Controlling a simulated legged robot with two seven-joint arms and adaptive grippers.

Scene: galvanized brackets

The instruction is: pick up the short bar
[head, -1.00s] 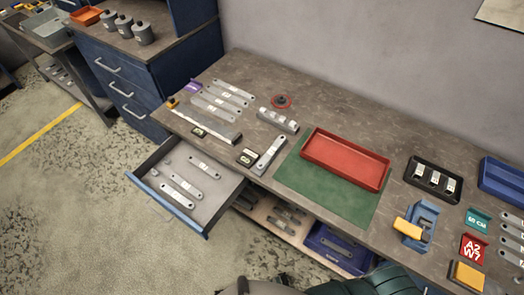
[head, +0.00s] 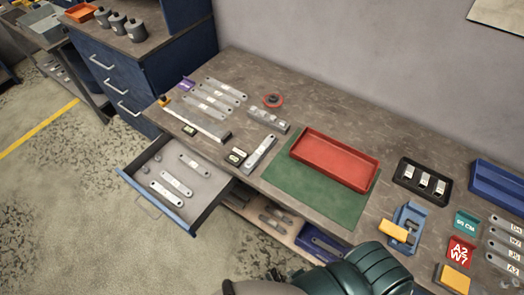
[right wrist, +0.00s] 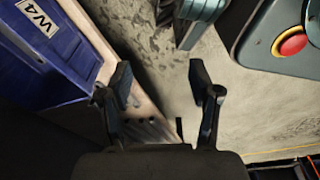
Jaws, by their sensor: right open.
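Several flat grey bars with pale labels lie in view, and I cannot tell for certain which is the short bar. In the open drawer (head: 208,205) there are a shorter-looking bar (head: 194,165) near the back and two others, a middle bar (head: 176,183) and a front bar (head: 166,196). More bars lie in a row (head: 215,100) on the workbench, and one bar (head: 259,154) lies near its front edge. My right gripper (right wrist: 160,90) is open and empty in the right wrist view, away from these bars. My left gripper is not in view.
A red tray (head: 335,160) sits on a green mat (head: 300,190). A black tray (head: 422,182) and a blue fixture (head: 407,222) stand to the right. Below the bench is a shelf (head: 262,228) with bars and a blue bin (head: 318,244). Floor left of the drawer is clear.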

